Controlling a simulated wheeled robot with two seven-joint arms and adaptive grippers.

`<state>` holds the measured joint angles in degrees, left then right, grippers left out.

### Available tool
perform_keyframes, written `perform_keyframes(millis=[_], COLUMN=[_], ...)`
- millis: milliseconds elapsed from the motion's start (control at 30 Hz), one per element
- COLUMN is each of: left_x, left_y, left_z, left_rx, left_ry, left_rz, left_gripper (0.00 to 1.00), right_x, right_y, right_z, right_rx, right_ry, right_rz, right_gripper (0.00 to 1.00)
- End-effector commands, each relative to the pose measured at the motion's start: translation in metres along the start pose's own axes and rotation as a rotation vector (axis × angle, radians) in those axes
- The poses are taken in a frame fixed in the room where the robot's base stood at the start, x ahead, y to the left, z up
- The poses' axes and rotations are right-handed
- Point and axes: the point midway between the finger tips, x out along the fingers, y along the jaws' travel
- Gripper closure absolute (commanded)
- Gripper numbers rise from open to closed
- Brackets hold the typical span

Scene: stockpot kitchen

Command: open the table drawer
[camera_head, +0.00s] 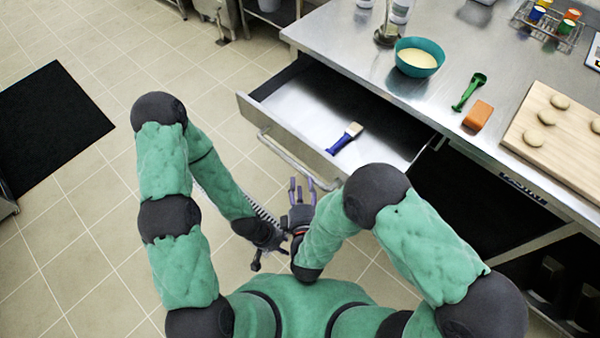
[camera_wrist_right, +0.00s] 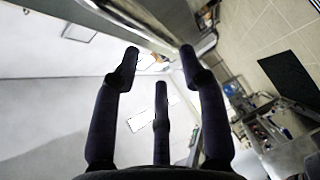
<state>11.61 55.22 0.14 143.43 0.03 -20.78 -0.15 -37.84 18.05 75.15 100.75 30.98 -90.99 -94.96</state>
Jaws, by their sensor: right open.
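The table drawer (camera_head: 300,108) stands pulled out from under the steel table, its inside showing. A blue-handled brush (camera_head: 345,138) lies in it. The bar handle (camera_head: 284,155) runs along the drawer front. My right gripper (camera_head: 301,188) is open, its fingers pointing up near the handle's right end; I cannot tell whether they touch it. In the right wrist view its spread fingers (camera_wrist_right: 160,68) have nothing between them, and a shiny metal bar crosses beyond them. My left gripper (camera_head: 268,250) is lower and left, clear of the handle; its fingers are too small and dark to read.
A black mat (camera_head: 50,125) lies on the tiled floor. The floor left of the drawer is clear.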

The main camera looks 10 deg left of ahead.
Motion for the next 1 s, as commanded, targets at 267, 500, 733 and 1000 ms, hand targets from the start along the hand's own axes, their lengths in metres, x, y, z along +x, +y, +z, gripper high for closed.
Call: perform_keyframes(millis=[267,500,733,1000], left_x=[0.0,0.0,0.0,0.0], left_y=[0.0,0.0,0.0,0.0], left_z=[0.0,0.0,0.0,0.0], left_rx=[0.0,0.0,0.0,0.0], left_ry=[0.0,0.0,0.0,0.0], left_rz=[0.0,0.0,0.0,0.0], left_gripper=[0.6,0.6,0.6,0.6], right_x=[-0.032,-0.037,-0.037,-0.037], right_y=[-0.001,-0.001,-0.001,-0.001], right_z=[0.0,0.0,0.0,0.0], right_rx=[-0.002,-0.001,-0.001,-0.001], right_ry=[0.002,-0.001,-0.001,-0.001], right_rz=[-0.002,-0.001,-0.001,-0.001], right_gripper=[0.57,0.57,0.57,0.57])
